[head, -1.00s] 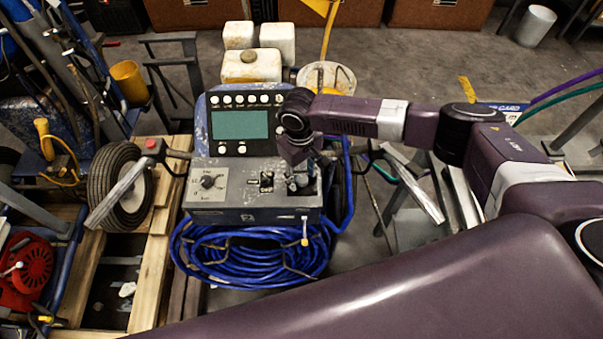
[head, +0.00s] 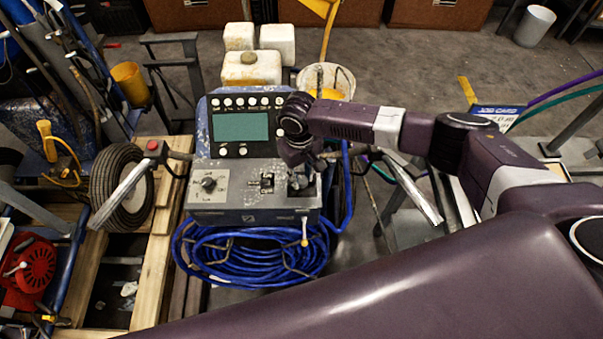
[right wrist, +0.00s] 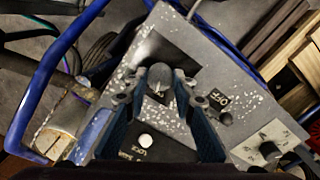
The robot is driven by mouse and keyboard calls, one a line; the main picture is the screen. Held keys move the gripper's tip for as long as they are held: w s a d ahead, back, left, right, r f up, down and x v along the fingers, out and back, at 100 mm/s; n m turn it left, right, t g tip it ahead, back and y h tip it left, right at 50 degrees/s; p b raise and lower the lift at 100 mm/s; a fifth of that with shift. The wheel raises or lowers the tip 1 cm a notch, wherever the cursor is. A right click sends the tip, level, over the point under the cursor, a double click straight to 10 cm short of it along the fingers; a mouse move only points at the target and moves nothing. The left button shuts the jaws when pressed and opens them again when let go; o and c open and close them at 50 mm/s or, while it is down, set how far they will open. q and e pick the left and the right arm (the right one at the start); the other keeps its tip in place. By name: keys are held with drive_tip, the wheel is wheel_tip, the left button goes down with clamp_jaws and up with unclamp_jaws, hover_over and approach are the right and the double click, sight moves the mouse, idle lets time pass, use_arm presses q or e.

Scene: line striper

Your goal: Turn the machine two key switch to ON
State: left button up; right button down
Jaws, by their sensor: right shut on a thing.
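The grey control panel (head: 235,200) of the line striper stands in the middle of the head view. My right gripper (head: 301,184) reaches down onto the right part of this panel. In the right wrist view its two dark fingers (right wrist: 160,92) are closed around a dark, rounded knob-like part (right wrist: 160,74), which I take to be the key switch. In the head view the gripper mostly hides this part. Its ON or OFF position cannot be read. My left gripper is not in view.
Left of the gripper are a small switch (head: 267,182) and a round dial (head: 209,183). A display (head: 240,127) with buttons stands behind. Handlebars (head: 125,190) flank the panel, and a coiled blue hose (head: 250,255) hangs below its front.

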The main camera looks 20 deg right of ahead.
sight(301, 179)
drive_tip(key=m+p, duration=0.1)
drive_tip(key=p, duration=0.1)
drive_tip(key=m+p, duration=0.1)
drive_tip(key=m, duration=0.1)
drive_tip(key=m+p, duration=0.2)
drive_tip(key=shift+r+p, duration=0.25)
drive_tip(key=shift+p, duration=0.1)
drive_tip(key=m+p, duration=0.2)
drive_tip(key=m, duration=0.1)
drive_tip(key=shift+p, duration=0.3)
drive_tip(key=shift+w+d+f+m+p, duration=0.1)
drive_tip(key=shift+m+p, duration=0.25)
drive_tip(key=shift+m, duration=0.3)
drive_tip(key=shift+f+m+p, duration=0.1)
drive_tip(key=shift+m+p, duration=0.25)
drive_tip(key=shift+m, duration=0.3)
drive_tip(key=c, duration=1.6)
unclamp_jaws()
wheel_tip(301, 179, up, 12)
